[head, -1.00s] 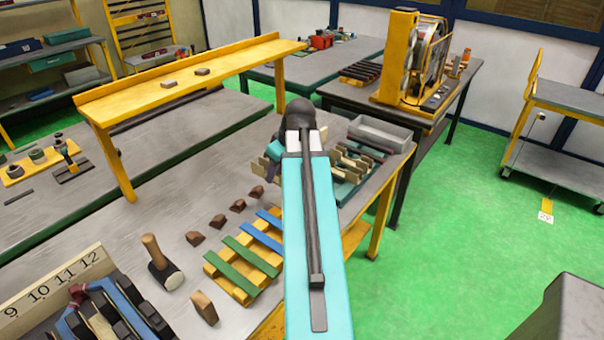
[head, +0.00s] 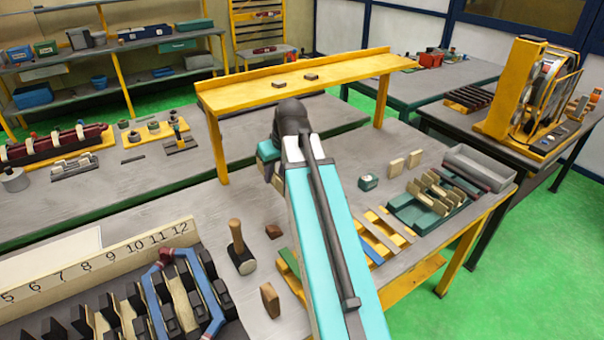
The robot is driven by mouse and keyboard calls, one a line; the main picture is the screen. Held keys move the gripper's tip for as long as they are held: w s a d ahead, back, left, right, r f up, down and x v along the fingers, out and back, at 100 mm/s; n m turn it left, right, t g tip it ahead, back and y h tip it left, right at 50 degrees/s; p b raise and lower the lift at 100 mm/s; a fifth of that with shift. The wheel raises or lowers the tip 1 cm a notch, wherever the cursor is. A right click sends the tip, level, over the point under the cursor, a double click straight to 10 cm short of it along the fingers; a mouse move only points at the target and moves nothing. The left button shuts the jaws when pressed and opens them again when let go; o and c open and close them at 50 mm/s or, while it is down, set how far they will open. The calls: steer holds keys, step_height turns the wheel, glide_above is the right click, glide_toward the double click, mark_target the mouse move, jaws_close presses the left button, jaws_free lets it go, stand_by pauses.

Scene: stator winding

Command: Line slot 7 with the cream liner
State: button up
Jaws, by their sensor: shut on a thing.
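A blue coil (head: 151,300) lies across the right-hand teeth. My gripper (head: 270,168) is over the middle of the table, right of and beyond the stator. Its fingers are mostly hidden by my teal arm. More cream liners (head: 440,190) stand in a green tray (head: 412,212).
A mallet (head: 240,248) and brown wedges (head: 270,300) lie between stator and arm. A yellow raised shelf (head: 300,72) crosses behind my gripper. Two cream pieces (head: 397,166) and a grey bin (head: 480,165) are at the right.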

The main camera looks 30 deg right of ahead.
steer(key=w+a+r, duration=0.2)
steer(key=a, duration=0.8)
steer(key=w+a+r+p, duration=0.1)
steer(key=w+a+r, duration=0.1)
steer(key=a, duration=0.8)
steer(key=shift+w, duration=0.3)
